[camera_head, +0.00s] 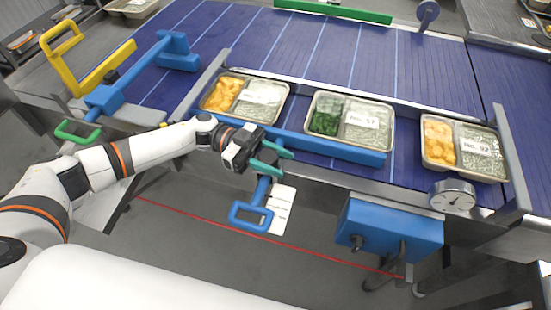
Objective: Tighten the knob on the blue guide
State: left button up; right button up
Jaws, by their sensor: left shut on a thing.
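The blue guide (330,148) is a long bar along the near edge of the conveyor, in front of the trays. A blue stem with a square loop handle (250,217) hangs below its left part. My left gripper (272,158), with teal fingertips, is at the top of this stem, just under the bar. It is shut on a blue part there, seemingly the knob, which the fingers and wrist mostly hide. My right gripper is out of view.
Three food trays stand on the blue belt: left (258,99), middle (364,133) and right (474,164). A yellow guide (95,72) and another blue arm with a green handle (77,132) are at left. A dial (452,195) and a blue box (385,233) are at right.

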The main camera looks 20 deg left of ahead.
aim_at(276, 159)
pick_arm(q)
jog(key=shift+f, duration=0.15)
jog(key=o, duration=1)
notch_tip(276, 159, up, 10)
jog(key=shift+r, duration=0.1)
